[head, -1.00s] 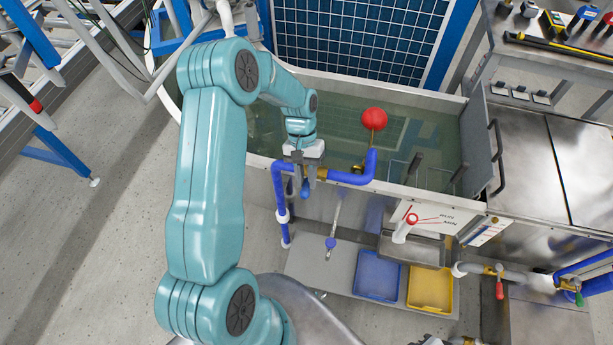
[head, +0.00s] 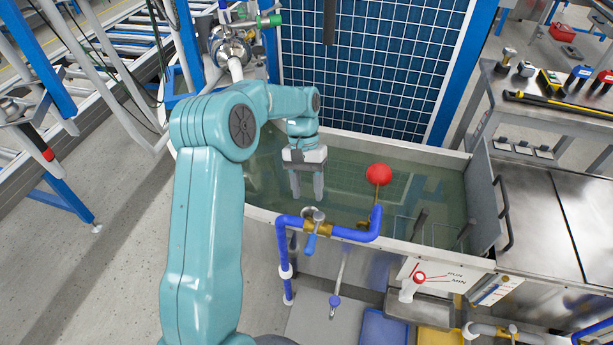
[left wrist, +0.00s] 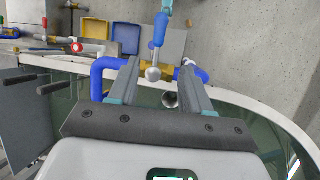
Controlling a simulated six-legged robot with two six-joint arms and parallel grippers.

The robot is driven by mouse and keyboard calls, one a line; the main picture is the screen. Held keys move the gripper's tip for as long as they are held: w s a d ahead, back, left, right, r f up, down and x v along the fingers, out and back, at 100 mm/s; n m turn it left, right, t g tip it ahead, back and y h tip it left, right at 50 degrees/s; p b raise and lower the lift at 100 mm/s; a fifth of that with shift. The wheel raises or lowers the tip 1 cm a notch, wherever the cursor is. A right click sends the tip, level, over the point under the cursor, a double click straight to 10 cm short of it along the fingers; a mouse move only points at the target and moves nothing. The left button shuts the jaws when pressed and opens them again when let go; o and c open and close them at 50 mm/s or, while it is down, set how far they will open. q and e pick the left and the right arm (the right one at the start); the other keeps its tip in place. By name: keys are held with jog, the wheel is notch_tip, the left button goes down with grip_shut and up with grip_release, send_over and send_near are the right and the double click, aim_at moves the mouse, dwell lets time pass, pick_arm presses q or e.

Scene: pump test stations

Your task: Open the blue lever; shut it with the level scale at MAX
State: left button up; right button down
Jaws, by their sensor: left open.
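The blue lever (head: 311,244) sits on a brass valve in the blue pipe (head: 350,236) at the tank's near rim. Its handle points toward me, across the pipe. It also shows in the left wrist view (left wrist: 160,28), beyond the fingertips. My left gripper (head: 306,197) is open and empty over the water, behind the lever and apart from it. The level scale (head: 433,275), a white plate with a red pointer, is on the tank's front right. My right gripper is not in view.
A red float ball (head: 379,174) on a brass rod stands over the tank water (head: 345,190), right of my gripper. A grey plate with handles (head: 492,200) is at the tank's right end. A tool bench (head: 550,115) stands back right. Floor at left is clear.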

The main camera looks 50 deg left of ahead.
pick_arm(q)
jog(key=shift+v, duration=1.7)
jog(key=s+d+f+m+t, duration=0.1)
jog(key=d+f+m, duration=0.1)
jog(key=d+f, duration=1.5)
jog(key=s+d+f+m+t, duration=0.1)
jog(key=s+d+f+t, duration=0.1)
jog(key=s+d+f, duration=0.5)
jog(key=s+d, duration=0.4)
jog(key=s, duration=0.3)
jog(key=shift+d+f+m, duration=0.2)
jog(key=shift+d+m, duration=0.1)
